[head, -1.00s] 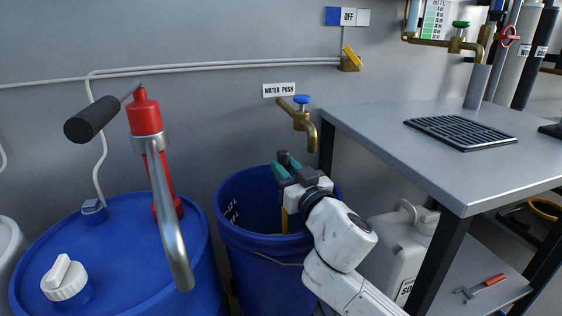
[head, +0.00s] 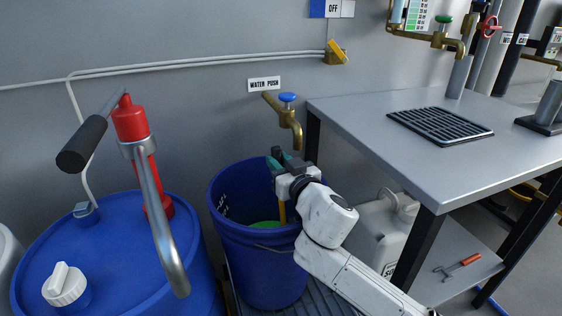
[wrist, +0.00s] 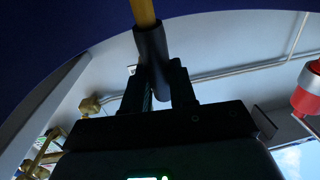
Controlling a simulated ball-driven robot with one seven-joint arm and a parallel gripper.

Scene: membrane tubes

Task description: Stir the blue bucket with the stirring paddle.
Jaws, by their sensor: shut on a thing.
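The blue bucket (head: 262,268) stands on the floor in the middle of the head view, its mouth open upward. My gripper (head: 277,160) is above the right back part of its mouth and is shut on the stirring paddle. The paddle's yellow shaft (head: 282,212) runs down from the gripper into the bucket. A green part (head: 264,224) shows low inside the bucket, partly cut off by the near rim. In the wrist view, the gripper's fingers (wrist: 158,85) close around a dark sleeve (wrist: 151,45) on the yellow shaft (wrist: 143,12).
A brass tap (head: 292,120) with a blue handle sticks out from the wall just above my gripper. A blue drum (head: 120,285) with a red pump (head: 132,122) stands to the left. A grey metal table (head: 400,165) and a white canister (head: 375,235) are close on the right.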

